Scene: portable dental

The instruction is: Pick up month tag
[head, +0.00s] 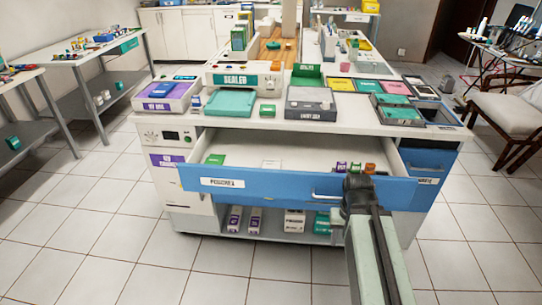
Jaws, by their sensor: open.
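No item can be read for certain as the month tag at this size. An open blue-fronted drawer (290,190) holds several small items. On its right side are small purple tags (341,166) and an orange tag (370,169), and my arm covers part of that area. A green card (215,159) lies at the drawer's left and a white card (271,164) near its middle. My gripper (357,184) is dark and open, over the right part of the drawer front beside the handle. Nothing shows held in it, and its fingertips are hard to make out.
The white counter (250,118) above the drawer carries a purple-labelled tray (168,92), a teal tray (230,103), a grey box (310,103) and coloured cards. A shelf below holds boxes (295,222). A side table (85,58) stands left, a chair (510,105) right. Tiled floor in front is clear.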

